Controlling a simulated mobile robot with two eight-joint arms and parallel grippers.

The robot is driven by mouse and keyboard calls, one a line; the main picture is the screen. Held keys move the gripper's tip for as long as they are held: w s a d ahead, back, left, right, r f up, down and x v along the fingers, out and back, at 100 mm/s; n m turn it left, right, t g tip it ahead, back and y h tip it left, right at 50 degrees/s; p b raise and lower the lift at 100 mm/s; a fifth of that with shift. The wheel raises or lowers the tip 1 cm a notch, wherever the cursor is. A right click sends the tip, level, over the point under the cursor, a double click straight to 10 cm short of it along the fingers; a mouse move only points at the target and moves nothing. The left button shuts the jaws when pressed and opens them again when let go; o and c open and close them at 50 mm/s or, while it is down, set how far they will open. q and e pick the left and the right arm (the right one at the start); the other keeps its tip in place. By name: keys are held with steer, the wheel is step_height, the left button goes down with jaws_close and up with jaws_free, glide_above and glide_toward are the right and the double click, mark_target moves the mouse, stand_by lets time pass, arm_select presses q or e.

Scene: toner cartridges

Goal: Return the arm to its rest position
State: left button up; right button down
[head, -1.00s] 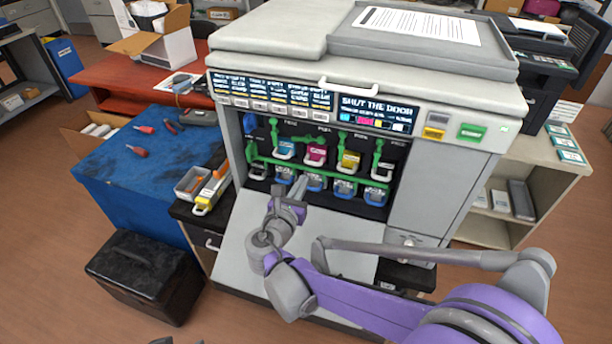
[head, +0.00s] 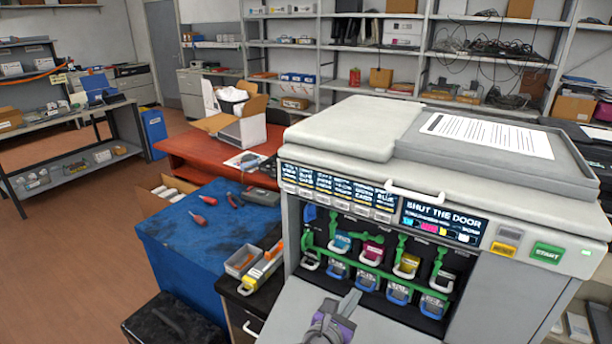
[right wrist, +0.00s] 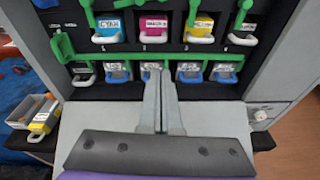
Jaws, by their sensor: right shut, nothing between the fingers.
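My right gripper (head: 347,302) is shut and empty. It is in front of the open printer (head: 500,205), above its lowered door (head: 290,315). In the right wrist view the gripper's two fingers (right wrist: 160,82) lie together, pointing at the cartridge bay. The bay's upper row shows a cyan cartridge (head: 341,243), a magenta cartridge (head: 372,252), a yellow cartridge (head: 407,265) and a black one (head: 442,280). Green levers stand among them. Below is a row of units with mostly blue handles (right wrist: 190,76), partly hidden by the fingers. My left gripper is not in view.
A blue table (head: 185,245) with screwdrivers and pliers stands left of the printer. A narrow tray (head: 242,262) and a yellow-and-white cartridge (head: 262,270) lie beside the printer. A black box (head: 165,322) is on the floor. Open floor lies at the left.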

steer(key=s+d+f+m+g+y, duration=0.2)
steer(key=s+d+f+m+g, duration=0.15)
steer(key=s+m, duration=0.3)
steer(key=s+d+f+m+g+y, duration=0.1)
steer(key=s+d+f+m+g, duration=0.15)
steer(key=s+d+m, duration=0.45)
steer(key=s+a+f+m+g+y, duration=0.1)
steer(key=s+a+f+m+y, duration=0.2)
steer(key=m, duration=1.1)
steer(key=s+a+y+p, duration=0.1)
steer(key=s+a+y, duration=0.2)
steer(key=s, duration=0.3)
steer(key=shift+s+a+m+g, duration=0.15)
steer(key=shift+s+m+g, duration=0.15)
steer(key=shift+s+m, duration=0.05)
steer(key=shift+f, duration=0.1)
